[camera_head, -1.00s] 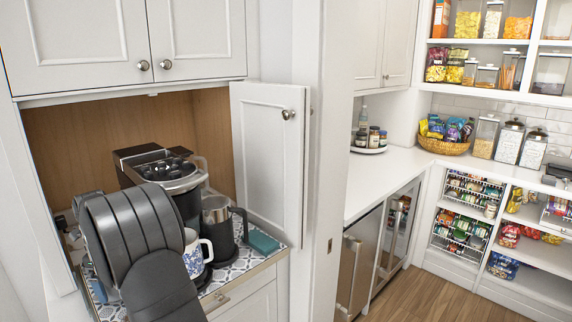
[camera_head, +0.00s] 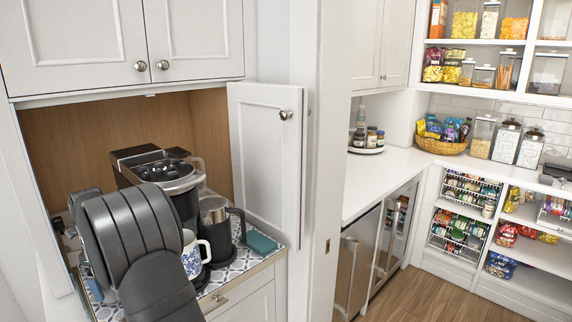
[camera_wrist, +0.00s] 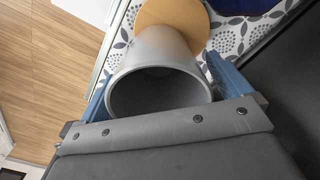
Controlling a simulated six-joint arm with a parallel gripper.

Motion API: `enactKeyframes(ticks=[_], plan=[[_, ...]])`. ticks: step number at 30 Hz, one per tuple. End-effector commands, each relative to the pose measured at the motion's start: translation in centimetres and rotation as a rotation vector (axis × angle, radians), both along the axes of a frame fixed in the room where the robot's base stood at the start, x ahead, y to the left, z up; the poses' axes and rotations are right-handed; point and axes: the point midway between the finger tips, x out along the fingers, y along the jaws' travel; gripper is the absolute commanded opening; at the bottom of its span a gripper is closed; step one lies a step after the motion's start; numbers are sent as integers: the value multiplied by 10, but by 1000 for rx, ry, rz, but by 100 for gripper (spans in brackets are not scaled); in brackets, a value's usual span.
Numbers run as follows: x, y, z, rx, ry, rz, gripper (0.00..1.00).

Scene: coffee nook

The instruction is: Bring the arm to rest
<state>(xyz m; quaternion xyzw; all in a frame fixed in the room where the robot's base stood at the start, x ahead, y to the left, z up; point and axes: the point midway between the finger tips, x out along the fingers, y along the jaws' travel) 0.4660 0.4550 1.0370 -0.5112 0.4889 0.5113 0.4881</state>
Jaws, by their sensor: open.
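My gripper (camera_wrist: 163,65) shows in the wrist view with its two blue fingers apart, one on each side of a grey open-mouthed cylinder (camera_wrist: 183,52). I cannot tell whether either finger touches it. A round wooden piece (camera_wrist: 170,14) lies at the cylinder's far end. In the head view my dark arm hangs over the left part of the nook counter and hides the cylinder and most of my gripper.
Right of my arm are a blue-and-white mug (camera_head: 191,258), a coffee machine (camera_head: 165,180), a grey jug with a dark handle (camera_head: 216,225) and a teal box (camera_head: 261,243) on the patterned counter mat (camera_head: 240,262). An open cabinet door (camera_head: 265,160) stands at the right.

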Motion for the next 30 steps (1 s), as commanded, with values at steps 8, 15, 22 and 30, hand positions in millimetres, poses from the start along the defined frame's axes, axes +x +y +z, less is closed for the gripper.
enactKeyframes(ticks=[8,15,22,30], plan=[[1,1,45,3,-3,0,95],[0,0,94,2,-3,0,95],[0,0,92,-4,4,0,95],[0,0,37,-3,4,0,95]])
